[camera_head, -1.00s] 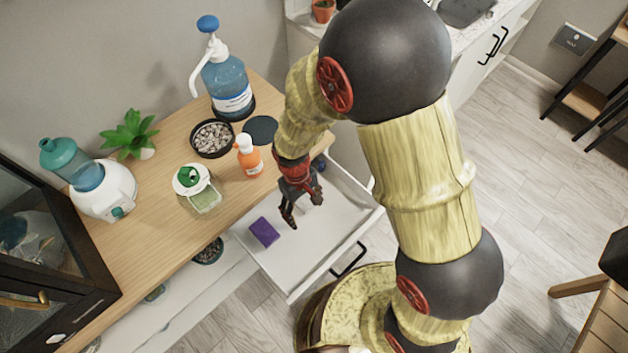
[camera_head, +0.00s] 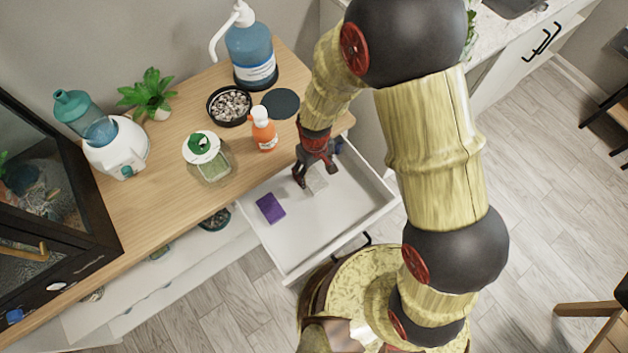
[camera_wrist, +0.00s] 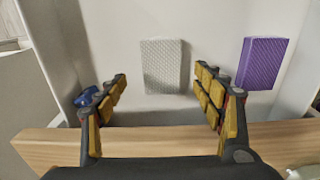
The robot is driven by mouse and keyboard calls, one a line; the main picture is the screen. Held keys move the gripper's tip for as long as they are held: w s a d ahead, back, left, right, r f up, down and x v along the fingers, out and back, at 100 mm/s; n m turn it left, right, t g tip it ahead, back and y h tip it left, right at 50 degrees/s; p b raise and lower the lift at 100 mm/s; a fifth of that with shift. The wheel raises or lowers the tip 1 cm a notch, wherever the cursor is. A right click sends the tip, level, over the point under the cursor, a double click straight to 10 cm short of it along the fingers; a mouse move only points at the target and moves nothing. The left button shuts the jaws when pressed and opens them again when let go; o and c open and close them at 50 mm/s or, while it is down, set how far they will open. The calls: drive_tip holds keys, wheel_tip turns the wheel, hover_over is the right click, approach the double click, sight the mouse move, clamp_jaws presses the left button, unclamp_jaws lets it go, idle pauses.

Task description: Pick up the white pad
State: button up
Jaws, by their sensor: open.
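The white pad (camera_wrist: 162,66) lies flat on the floor of the open drawer, seen in the wrist view ahead of and between my fingers. In the head view the pad (camera_head: 318,184) shows partly beside my gripper (camera_head: 317,178). My gripper also shows in the wrist view (camera_wrist: 166,96), with its two fingers spread apart and nothing between them. A purple pad (camera_wrist: 262,63) lies in the same drawer to the right of the white one. It also shows in the head view (camera_head: 270,208).
The white drawer (camera_head: 292,267) stands open under the wooden counter (camera_head: 150,226). A small blue item (camera_wrist: 88,96) sits near the left finger in the wrist view.

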sight(314, 179)
wheel_tip(314, 179, down, 4)
drive_tip(key=shift+a+f+b, duration=0.1)
drive_tip(key=shift+a+b, duration=0.05)
drive_tip(key=shift+b, duration=0.65)
drive_tip(key=shift+c, duration=1.2)
drive_tip(key=shift+s, duration=0.1)
drive_tip(key=c, duration=0.8)
